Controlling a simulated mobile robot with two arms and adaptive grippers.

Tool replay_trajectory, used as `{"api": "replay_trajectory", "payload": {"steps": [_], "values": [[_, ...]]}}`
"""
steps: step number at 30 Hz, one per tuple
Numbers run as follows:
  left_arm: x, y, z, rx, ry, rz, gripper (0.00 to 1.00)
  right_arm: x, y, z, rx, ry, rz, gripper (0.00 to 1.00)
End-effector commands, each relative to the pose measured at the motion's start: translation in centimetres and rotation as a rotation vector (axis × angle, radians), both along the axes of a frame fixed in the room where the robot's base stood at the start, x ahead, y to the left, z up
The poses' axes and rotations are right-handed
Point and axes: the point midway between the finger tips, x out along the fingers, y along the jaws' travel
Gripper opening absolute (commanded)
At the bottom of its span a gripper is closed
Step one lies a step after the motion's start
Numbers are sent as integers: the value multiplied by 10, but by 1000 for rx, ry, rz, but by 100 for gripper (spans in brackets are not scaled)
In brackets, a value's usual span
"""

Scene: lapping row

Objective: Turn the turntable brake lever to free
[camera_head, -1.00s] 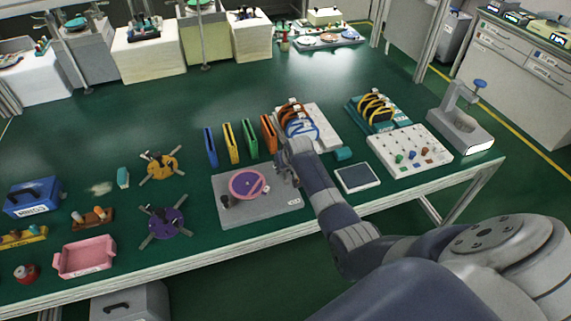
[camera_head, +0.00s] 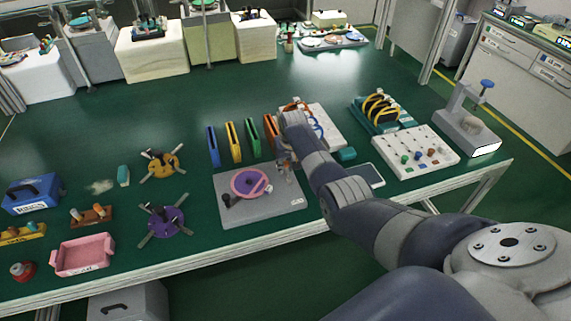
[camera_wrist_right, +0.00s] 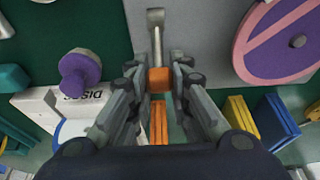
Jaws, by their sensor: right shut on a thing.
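The turntable, a pink and purple disc (camera_head: 250,182), sits on a grey base plate (camera_head: 262,210); the disc also shows at upper right in the right wrist view (camera_wrist_right: 285,42). The brake lever shows in the right wrist view as a light metal bar (camera_wrist_right: 156,32) with an orange grip (camera_wrist_right: 159,80) at its end. My right gripper (camera_wrist_right: 158,78) is shut on the orange grip, one finger on each side. In the head view my right gripper (camera_head: 285,166) is small, at the right back corner of the plate. My left gripper is out of view.
Blue, yellow, green and orange upright holders (camera_head: 233,142) stand just behind the plate. A white board with cables (camera_head: 325,125) lies behind my right wrist. A flat tablet (camera_head: 372,175) lies right of my forearm. A purple knob (camera_wrist_right: 80,70) is left of my fingers in the wrist view.

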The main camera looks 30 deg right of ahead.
Motion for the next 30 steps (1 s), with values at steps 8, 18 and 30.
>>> {"api": "replay_trajectory", "payload": {"steps": [8,18,30], "values": [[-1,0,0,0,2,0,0,-2,0,-2,0,5,0,30],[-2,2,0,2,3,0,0,-1,0,-1,0,2,0,40],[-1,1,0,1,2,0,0,-7,1,23,-1,0,0,40]]}}
